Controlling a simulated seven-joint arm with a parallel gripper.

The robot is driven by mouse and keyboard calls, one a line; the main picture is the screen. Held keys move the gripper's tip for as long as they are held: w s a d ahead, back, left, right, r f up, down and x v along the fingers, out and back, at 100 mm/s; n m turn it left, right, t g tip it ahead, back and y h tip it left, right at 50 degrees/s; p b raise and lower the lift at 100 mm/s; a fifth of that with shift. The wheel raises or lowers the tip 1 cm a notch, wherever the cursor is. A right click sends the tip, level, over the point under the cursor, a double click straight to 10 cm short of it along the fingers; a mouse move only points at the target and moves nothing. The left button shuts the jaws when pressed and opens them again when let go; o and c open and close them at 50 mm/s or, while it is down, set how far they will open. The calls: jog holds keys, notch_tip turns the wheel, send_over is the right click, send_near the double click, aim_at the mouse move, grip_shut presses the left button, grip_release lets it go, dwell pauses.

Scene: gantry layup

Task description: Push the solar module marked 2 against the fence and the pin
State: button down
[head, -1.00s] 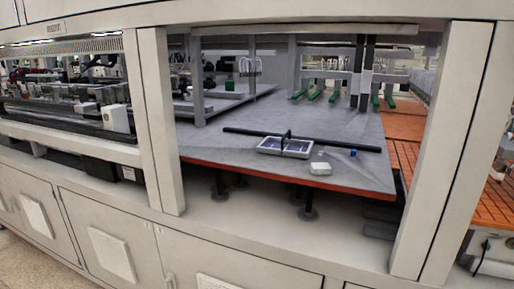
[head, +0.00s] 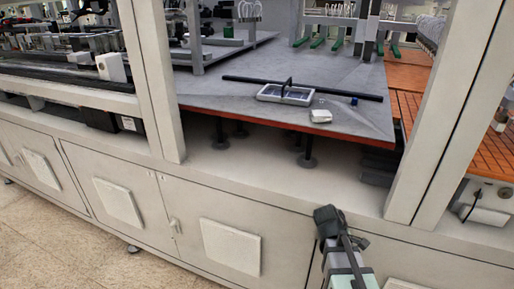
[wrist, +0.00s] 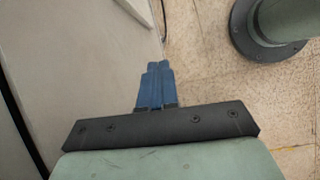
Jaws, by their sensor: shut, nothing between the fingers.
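A solar module (head: 270,92) with dark cells and a pale frame lies on the grey table (head: 215,88). No mark 2 is readable at this size. A long black bar, seemingly the fence (head: 240,79), runs along its far side; I cannot tell whether they touch. A small blue piece (head: 354,101) stands to the right, perhaps the pin. My gripper (wrist: 157,68) shows blue fingers shut and empty in the wrist view, beside the cabinet and above the floor, away from the table.
A small white block (head: 320,116) sits on the table, right of and nearer than the module. Pale frame posts (head: 150,80) and (head: 437,120) flank the table opening. The cabinet front (head: 230,210) lies below. An orange slatted surface (head: 408,75) is at the right.

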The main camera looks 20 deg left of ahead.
jog(key=w+a+r+n+t, duration=0.1)
jog(key=a+r+n, duration=0.15)
jog(key=r, duration=0.65)
jog(key=w+a+r+n+t, duration=0.15)
jog(key=a+r, duration=0.25)
jog(key=r, duration=0.4)
jog(key=w+a+r+t+y, duration=0.1)
jog(key=w+a+r+t, duration=0.2)
jog(key=a+r, duration=0.6)
jog(key=w+a+r+t, duration=0.2)
jog(key=a+r+t, duration=0.1)
jog(key=a+r, duration=0.65)
jog(key=w+a+r+t+y, duration=0.1)
jog(key=w+a+r+t, duration=0.2)
jog(key=a+r, duration=0.6)
jog(key=n+g+y, duration=0.3)
jog(key=n+y, duration=0.1)
jog(key=n, duration=1.1)
send_near(260, 98)
notch_tip(260, 98, down, 4)
jog(key=shift+w+a+f, duration=0.1)
jog(key=shift+a+f, duration=0.05)
jog(key=shift+f, duration=0.05)
jog(key=shift+w+r, duration=0.1)
jog(key=shift+w, duration=1.8)
